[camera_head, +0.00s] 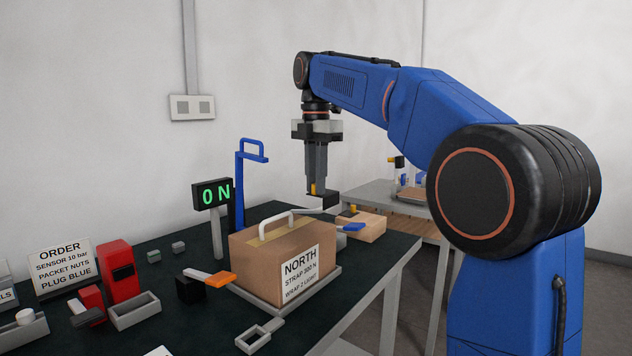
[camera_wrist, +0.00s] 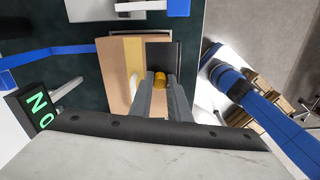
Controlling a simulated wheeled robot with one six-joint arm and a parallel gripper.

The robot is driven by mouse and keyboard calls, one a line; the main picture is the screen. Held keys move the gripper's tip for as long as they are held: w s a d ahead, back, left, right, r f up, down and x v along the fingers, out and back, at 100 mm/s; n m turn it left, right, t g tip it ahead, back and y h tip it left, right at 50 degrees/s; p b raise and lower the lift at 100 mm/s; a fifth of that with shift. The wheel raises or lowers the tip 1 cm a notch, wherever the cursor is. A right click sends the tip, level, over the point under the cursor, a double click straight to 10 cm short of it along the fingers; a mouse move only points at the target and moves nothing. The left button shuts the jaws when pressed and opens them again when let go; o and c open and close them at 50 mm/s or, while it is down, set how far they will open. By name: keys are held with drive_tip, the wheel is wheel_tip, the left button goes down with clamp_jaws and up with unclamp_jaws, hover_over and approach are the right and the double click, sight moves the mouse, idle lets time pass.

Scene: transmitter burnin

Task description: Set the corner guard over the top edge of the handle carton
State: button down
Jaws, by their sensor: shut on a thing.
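The handle carton (camera_head: 262,252) is a brown box with a white handle (camera_head: 290,222), a tape strip and a NORTH label. It stands upright on a grey tray (camera_head: 325,287). My gripper (camera_head: 314,186) points down and is shut on the yellow knob of the dark corner guard (camera_head: 324,200). In the head view the guard appears above and behind the carton's right end, apart from it. In the wrist view the guard (camera_wrist: 158,55) is a dark plate below my gripper (camera_wrist: 160,80), overlapping the right part of the brown carton (camera_wrist: 112,62). Its lower side is hidden.
A lit ON sign (camera_head: 212,193) and a blue post (camera_head: 239,185) stand behind the carton. An orange-ended lever (camera_head: 218,280) is at its left. Red devices (camera_head: 120,270) and an ORDER sign (camera_head: 61,265) stand left.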

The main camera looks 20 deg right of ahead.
sight(316, 229)
drive_tip(key=shift+f, duration=4.3)
drive_tip(key=shift+f, duration=0.15)
drive_tip(key=c, duration=1.6)
unclamp_jaws()
wheel_tip(316, 229, up, 17)
drive_tip(key=shift+r, duration=0.1)
drive_tip(key=shift+d, duration=0.1)
